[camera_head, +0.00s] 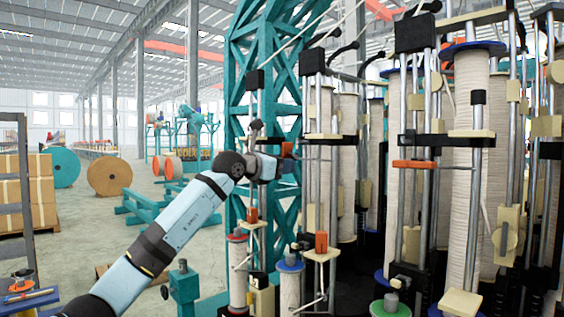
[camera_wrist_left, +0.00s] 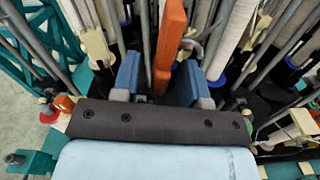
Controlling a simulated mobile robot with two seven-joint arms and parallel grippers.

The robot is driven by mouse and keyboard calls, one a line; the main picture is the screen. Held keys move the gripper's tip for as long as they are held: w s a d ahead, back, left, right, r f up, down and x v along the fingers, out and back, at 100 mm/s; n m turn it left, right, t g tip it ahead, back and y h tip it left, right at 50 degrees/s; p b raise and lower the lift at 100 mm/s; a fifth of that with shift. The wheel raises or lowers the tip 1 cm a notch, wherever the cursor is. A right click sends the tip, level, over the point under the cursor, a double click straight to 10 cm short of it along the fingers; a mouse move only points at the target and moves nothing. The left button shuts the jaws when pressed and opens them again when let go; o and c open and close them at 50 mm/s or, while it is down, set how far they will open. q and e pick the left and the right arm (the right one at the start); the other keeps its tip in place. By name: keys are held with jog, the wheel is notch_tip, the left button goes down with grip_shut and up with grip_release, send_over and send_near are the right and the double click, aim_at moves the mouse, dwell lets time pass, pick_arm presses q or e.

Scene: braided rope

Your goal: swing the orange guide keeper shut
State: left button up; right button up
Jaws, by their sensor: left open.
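The orange guide keeper (camera_wrist_left: 169,42) shows in the left wrist view as a long flat bar. It stands in the gap between the two blue fingers of my left gripper (camera_wrist_left: 159,82), nearer the right finger. The fingers are apart and open around it; I cannot tell whether either touches it. In the head view my left gripper (camera_head: 287,160) is at the front of the braiding machine, and a small orange patch of the keeper (camera_head: 287,148) shows there, the rest hidden. My right gripper is not in view.
Metal rods and white bobbins (camera_head: 474,110) crowd the machine to the right. Another orange bar (camera_head: 414,164) and an orange block (camera_head: 321,242) sit on nearby carriers. A teal lattice frame (camera_head: 262,75) stands behind my gripper. Open floor lies left.

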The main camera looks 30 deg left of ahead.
pick_arm(q)
grip_shut()
dwell(0.4)
jog(key=shift+w+a+m, duration=0.1)
jog(key=shift+a+m, duration=0.05)
jog(key=shift+m, duration=0.95)
jog(key=shift+w+a+r+m, duration=0.1)
jog(key=shift+a+r+m, duration=0.15)
jog(key=shift+m, duration=2.05)
jog(key=shift+w+a+r+m, duration=0.1)
jog(key=shift+r+m, duration=0.2)
jog(key=shift+m, duration=2)
jog(key=shift+a+r+m, duration=0.2)
jog(key=shift+r+m, duration=0.1)
jog(key=shift+m, duration=2)
